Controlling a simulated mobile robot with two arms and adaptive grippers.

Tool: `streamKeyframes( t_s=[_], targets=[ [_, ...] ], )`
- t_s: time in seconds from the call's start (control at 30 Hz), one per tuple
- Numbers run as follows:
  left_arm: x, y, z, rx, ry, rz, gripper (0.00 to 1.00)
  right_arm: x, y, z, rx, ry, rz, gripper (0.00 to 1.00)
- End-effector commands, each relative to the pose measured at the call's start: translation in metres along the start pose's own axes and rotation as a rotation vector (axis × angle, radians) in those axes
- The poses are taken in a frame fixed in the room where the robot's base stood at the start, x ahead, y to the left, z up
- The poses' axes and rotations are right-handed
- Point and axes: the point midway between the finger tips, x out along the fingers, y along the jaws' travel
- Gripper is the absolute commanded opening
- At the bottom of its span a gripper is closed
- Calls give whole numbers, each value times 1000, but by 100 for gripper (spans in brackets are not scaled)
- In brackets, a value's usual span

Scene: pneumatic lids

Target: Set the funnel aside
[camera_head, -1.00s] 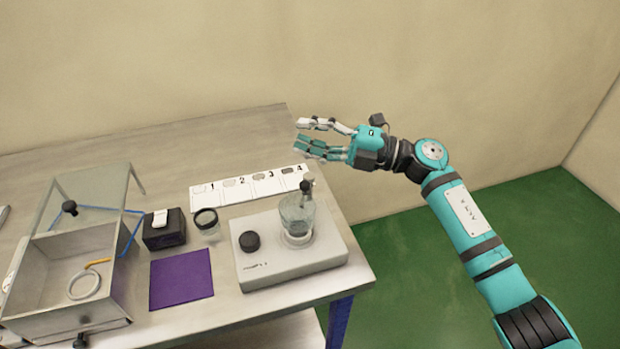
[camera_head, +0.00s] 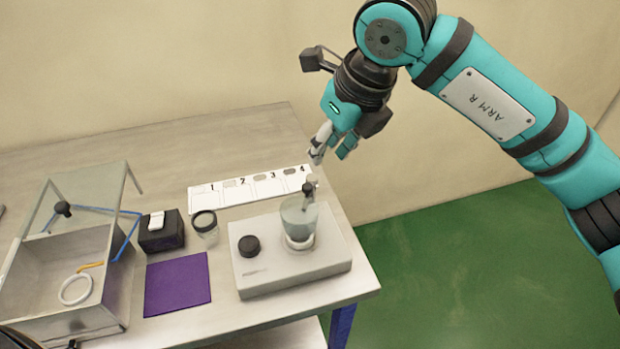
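A translucent cup-shaped piece, which looks like the funnel (camera_head: 298,222), stands upright in a pale ring on the grey device (camera_head: 262,282). A dark knob (camera_head: 308,190) sits at its rim. My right gripper (camera_head: 332,154) is above and slightly right of the knob, fingers pointing down. A gap shows between its white and teal fingers; it is open, empty and apart from the funnel. My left gripper is not in view.
A white strip (camera_head: 215,198) with spaces numbered 1 to 4 lies behind the device. A clear jar with a dark rim (camera_head: 205,224), a black box (camera_head: 160,238), a purple mat (camera_head: 178,284) and a metal box (camera_head: 60,262) holding a white ring stand left. The table's back is clear.

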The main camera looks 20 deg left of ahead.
Motion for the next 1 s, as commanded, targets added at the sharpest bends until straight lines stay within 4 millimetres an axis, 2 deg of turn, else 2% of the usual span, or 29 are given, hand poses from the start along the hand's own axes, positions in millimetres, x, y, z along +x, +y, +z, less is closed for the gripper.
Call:
streamKeyframes(
  t_s=[0.3, 0.5, 0.7, 1.0],
  targets=[
    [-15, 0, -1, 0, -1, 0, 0, 70, 2, 0, 2, 3, 6, 30],
    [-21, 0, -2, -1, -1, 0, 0, 103, 2, 1, 1, 1, 5, 30],
    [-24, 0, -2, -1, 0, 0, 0, 119, 1, 1, 1, -1, 4, 30],
    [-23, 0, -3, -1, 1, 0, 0, 122, 1, 0, 0, -1, 3, 30]
  ],
)
